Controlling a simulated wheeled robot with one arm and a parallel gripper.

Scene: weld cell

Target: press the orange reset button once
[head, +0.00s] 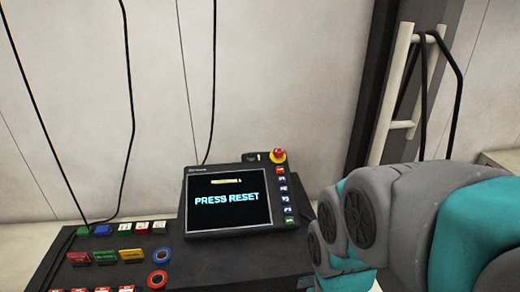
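A dark control console (230,258) stands ahead with a tilted screen unit (228,200) on it. Its display reads "PRESS RESET". I cannot tell for sure which control is the orange reset button. A small red-orange key (280,170) tops the column at the right of the screen. A round button with an orange-red ring (157,279) sits on the console's left part, below a blue-ringed one (162,255). Labels are too small to read. My grey and teal arm comes in from the right, beside the console. My gripper is not in view.
A red mushroom button on a yellow base (278,155) stands at the screen's upper right corner. Several coloured buttons, such as a yellow one (131,255), fill the console's left. Black cables hang along the pale wall (270,70). A white ladder-like frame (392,95) stands behind my arm.

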